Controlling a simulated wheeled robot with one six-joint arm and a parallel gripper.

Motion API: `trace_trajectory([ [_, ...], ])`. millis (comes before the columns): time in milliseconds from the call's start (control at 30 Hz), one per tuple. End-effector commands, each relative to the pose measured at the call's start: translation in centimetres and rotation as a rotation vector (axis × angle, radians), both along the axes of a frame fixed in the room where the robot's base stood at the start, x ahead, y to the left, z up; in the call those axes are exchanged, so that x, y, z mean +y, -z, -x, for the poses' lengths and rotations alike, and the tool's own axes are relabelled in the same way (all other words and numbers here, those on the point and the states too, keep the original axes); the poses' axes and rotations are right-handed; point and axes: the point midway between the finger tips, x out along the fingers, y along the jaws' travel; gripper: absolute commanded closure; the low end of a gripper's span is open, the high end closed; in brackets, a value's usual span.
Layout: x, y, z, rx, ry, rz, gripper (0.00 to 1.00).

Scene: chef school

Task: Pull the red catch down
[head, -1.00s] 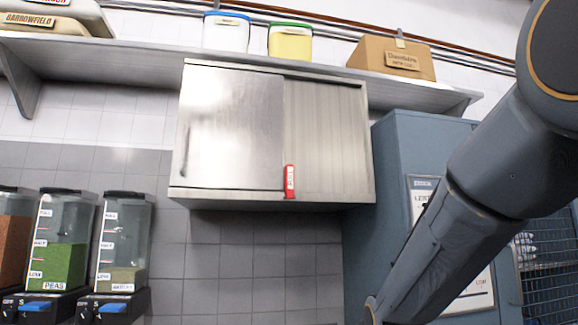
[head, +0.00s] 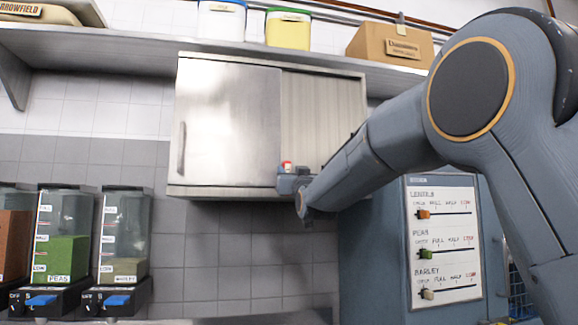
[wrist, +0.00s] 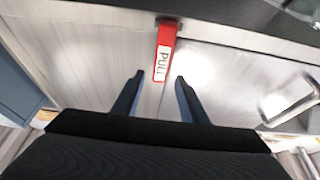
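The red catch (wrist: 164,50) carries a white label reading PULL. It sits at the lower edge of a steel wall cabinet (head: 225,120), where the sliding door meets the right panel. In the head view only the top of the red catch (head: 287,166) shows; my gripper and wrist hide the rest. My gripper (wrist: 157,78) is open, with its two dark fingers apart and pointing at the catch. The catch lies in line with the gap between the fingers, near or just beyond their tips. I cannot tell whether they touch it.
A shelf (head: 140,48) with bins and a cardboard box (head: 390,45) runs above the cabinet. Clear dispensers (head: 62,240) stand at lower left. A blue locker with a white slider chart (head: 443,240) is at the right. The wall below the cabinet is clear.

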Motion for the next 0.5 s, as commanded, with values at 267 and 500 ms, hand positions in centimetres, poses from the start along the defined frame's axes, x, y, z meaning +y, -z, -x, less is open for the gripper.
trace_trajectory([
  [267, 0.7, -1.1, -2.6, 0.002, 0.000, 0.001, 0.61],
  [500, 0.8, -1.2, -3.0, 0.002, 0.000, 0.001, 0.61],
])
